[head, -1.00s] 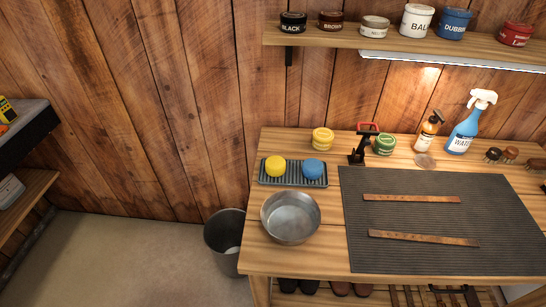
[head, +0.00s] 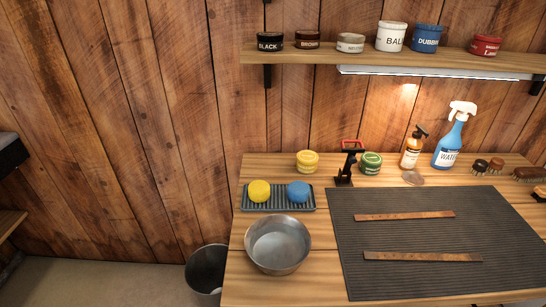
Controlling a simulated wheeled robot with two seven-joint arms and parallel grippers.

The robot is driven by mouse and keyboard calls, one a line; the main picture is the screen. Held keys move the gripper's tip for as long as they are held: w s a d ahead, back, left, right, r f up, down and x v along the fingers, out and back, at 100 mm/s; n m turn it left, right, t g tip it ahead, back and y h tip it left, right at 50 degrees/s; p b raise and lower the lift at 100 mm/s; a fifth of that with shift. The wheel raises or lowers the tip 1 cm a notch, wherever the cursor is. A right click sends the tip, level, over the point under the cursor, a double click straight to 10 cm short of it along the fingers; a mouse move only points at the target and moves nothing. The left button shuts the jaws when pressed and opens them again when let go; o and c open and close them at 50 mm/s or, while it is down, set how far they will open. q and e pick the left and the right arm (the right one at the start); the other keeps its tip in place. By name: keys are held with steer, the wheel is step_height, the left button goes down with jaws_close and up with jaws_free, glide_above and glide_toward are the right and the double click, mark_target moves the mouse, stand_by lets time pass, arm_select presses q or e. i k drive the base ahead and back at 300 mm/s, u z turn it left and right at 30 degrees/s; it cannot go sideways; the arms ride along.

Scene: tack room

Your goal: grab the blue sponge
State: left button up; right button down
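The blue sponge (head: 298,191) is round and sits on a dark ridged tray (head: 278,206) at the left back of the wooden workbench. A round yellow sponge (head: 259,191) lies beside it to the left on the same tray. Nothing covers the blue sponge. Neither of my grippers shows in the head view.
A metal bowl (head: 277,244) stands just in front of the tray. A dark mat (head: 430,238) with two leather straps covers the right. A bin (head: 205,272) stands at the bench's left.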

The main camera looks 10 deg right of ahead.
mark_target(298, 191)
steer(key=u, duration=2.35)
steer(key=k, duration=1.3)
steer(key=z, duration=1.2)
